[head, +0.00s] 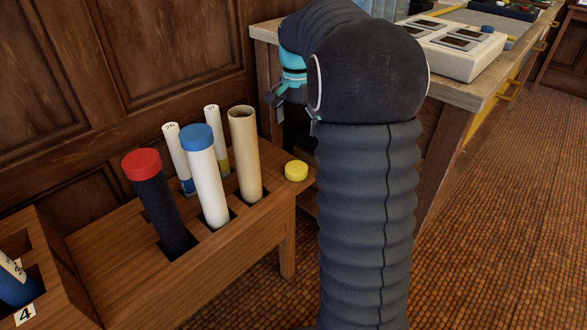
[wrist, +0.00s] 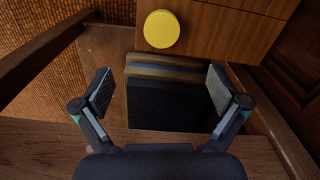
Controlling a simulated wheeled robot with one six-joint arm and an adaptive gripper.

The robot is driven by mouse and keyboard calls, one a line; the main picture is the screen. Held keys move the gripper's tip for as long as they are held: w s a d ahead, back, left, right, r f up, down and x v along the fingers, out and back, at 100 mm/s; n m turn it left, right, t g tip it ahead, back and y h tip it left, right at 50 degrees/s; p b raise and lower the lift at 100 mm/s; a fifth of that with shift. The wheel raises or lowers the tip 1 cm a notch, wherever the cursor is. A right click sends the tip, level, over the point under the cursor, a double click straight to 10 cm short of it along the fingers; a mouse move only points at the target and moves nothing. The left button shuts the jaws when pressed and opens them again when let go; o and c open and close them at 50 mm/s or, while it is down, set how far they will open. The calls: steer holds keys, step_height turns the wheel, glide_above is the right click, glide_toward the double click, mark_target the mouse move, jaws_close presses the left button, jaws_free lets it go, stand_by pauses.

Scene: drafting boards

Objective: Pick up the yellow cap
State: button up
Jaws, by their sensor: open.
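The yellow cap (head: 296,171) is a small round disc on a wooden ledge at the right end of the tube rack, in the head view. In the wrist view the yellow cap (wrist: 161,29) lies on a wooden surface at the top centre, beyond my fingertips. My gripper (wrist: 165,90) is open and empty, its two fingers apart below the cap in that picture. In the head view my gripper (head: 277,100) is partly hidden by my arm, up and left of it, higher in the picture than the cap.
A wooden rack (head: 270,226) holds a red-capped dark tube (head: 160,200), a blue-capped white tube (head: 207,180), an open tan tube (head: 245,150) and thinner white tubes. A wooden table (head: 437,150) stands at the right. A dark recess (wrist: 165,105) lies between my fingers in the wrist view.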

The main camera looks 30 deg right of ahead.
mark_target(296, 168)
steer(key=f+b, duration=0.1)
steer(key=f, duration=0.3)
steer(key=f+b, duration=0.1)
steer(key=f, duration=0.9)
steer(key=shift+w+f+b, duration=0.15)
steer(key=shift+w+b, duration=0.1)
steer(key=shift+b, duration=0.15)
steer(key=c, duration=0.9)
